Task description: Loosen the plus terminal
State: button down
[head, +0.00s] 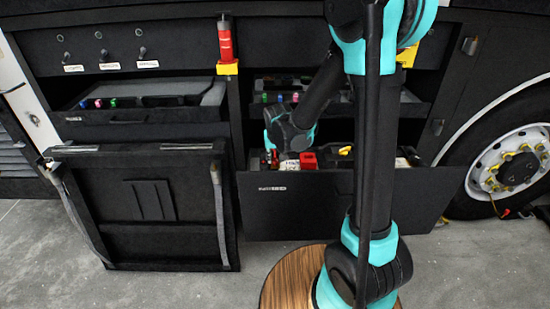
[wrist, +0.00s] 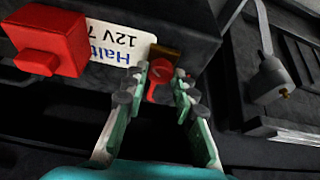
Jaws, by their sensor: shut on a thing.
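In the wrist view a red plus terminal (wrist: 158,92) sits between the fingertips of my gripper (wrist: 160,88), beside a small brown-gold piece (wrist: 165,53). My gripper is shut on this red terminal, with its green and grey fingers on either side of it. The terminal's lower part is hard to make out in shadow. The dark battery has a white label (wrist: 110,42) with part of "12V" readable, upside down. In the head view my wrist hangs over the open drawer (head: 290,205), and my fingers are not clearly visible there.
A red block (wrist: 50,45) stands close left of the label; it also shows in the head view (head: 308,160). A grey connector (wrist: 270,80) lies to the right. A lowered black panel (head: 145,210) stands left of the drawer, and a wheel (head: 512,165) is at right.

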jog(key=n, duration=0.1)
jog(key=n+y, duration=0.1)
jog(key=n, duration=0.2)
jog(key=shift+d+y, duration=0.25)
jog(key=shift+y, duration=0.15)
jog(key=shift+w+n+g+y, duration=0.1)
jog(key=shift+n+g+y, duration=0.25)
jog(key=shift+n, duration=0.7)
jog(key=shift+n+g+y, duration=0.25)
jog(key=shift+n+g, duration=0.1)
jog(key=shift+n, duration=0.7)
jog(key=c, duration=1.2)
grip_release()
jog(key=shift+d, duration=0.1)
jog(key=v, duration=1.2)
